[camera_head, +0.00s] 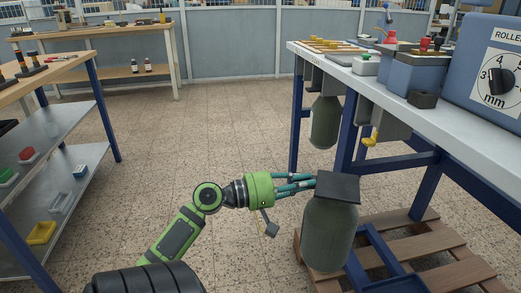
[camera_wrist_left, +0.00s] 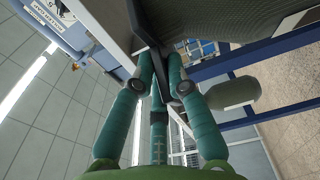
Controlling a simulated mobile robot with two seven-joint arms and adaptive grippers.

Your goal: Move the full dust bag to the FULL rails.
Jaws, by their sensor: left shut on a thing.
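A bulging grey-green dust bag (camera_head: 330,236) with a flat dark top plate (camera_head: 338,187) hangs upright in front of the right-hand bench. My left gripper (camera_head: 312,183) reaches in from the left and is shut on the edge of that plate. In the left wrist view, the fingers (camera_wrist_left: 160,85) close on the dark plate edge, and the held bag (camera_wrist_left: 232,18) fills the top right. A second grey-green bag (camera_head: 325,122) hangs under the bench's far end; it also shows in the left wrist view (camera_wrist_left: 232,94). I cannot make out a FULL label. My right gripper is not in view.
The right-hand bench (camera_head: 370,83) has blue legs (camera_head: 297,120) and carries a large blue machine (camera_head: 485,70). A yellow-handled part (camera_head: 371,137) hangs beneath it. A wooden pallet (camera_head: 460,275) and blue frame lie below. The middle floor (camera_head: 210,115) is clear; a shelved bench (camera_head: 70,125) stands left.

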